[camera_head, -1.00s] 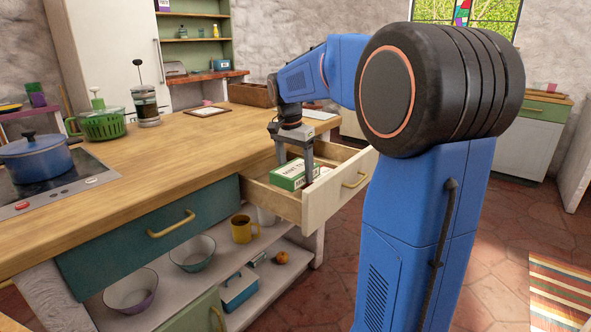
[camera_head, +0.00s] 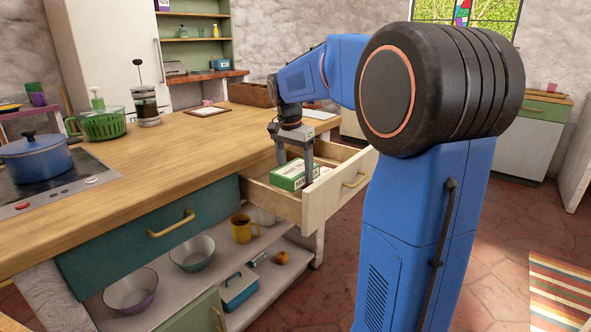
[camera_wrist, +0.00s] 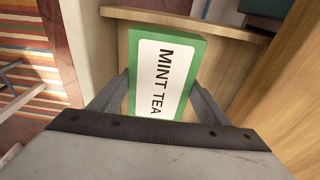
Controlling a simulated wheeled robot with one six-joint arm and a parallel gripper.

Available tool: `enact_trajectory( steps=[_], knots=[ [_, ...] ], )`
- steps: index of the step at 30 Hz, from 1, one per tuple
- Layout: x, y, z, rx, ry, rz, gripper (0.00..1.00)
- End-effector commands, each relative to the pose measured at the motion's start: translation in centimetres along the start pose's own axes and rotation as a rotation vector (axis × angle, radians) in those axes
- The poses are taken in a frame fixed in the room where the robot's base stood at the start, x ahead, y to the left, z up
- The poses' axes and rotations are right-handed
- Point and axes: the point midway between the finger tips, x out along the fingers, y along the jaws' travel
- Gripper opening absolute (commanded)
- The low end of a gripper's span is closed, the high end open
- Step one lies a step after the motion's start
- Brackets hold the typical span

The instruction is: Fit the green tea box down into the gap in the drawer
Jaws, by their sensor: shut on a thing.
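The green tea box (camera_head: 291,177), with a white label reading MINT TEA, is in the open drawer (camera_head: 335,197) at the counter's corner. My gripper (camera_head: 295,171) reaches down from above with one finger on each side of the box and is shut on it. In the wrist view the box (camera_wrist: 163,75) lies between the two fingers (camera_wrist: 160,88), label facing the camera. A wooden drawer wall (camera_wrist: 185,22) runs just past its far end. The box's underside and the gap below it are hidden, so I cannot tell whether it touches the drawer floor.
A pale item (camera_head: 325,170) shows in the drawer beside the box. The wooden counter top (camera_head: 190,150) borders the drawer on the left and is largely clear nearby.

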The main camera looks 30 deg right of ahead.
Motion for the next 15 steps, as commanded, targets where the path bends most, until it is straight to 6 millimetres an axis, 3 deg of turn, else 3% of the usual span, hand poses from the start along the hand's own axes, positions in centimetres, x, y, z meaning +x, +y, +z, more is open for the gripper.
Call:
enact_trajectory(
  steps=[15],
  knots=[
    [0.62,0.00,0.09,0.000,0.000,0.000,0.45]
  ],
)
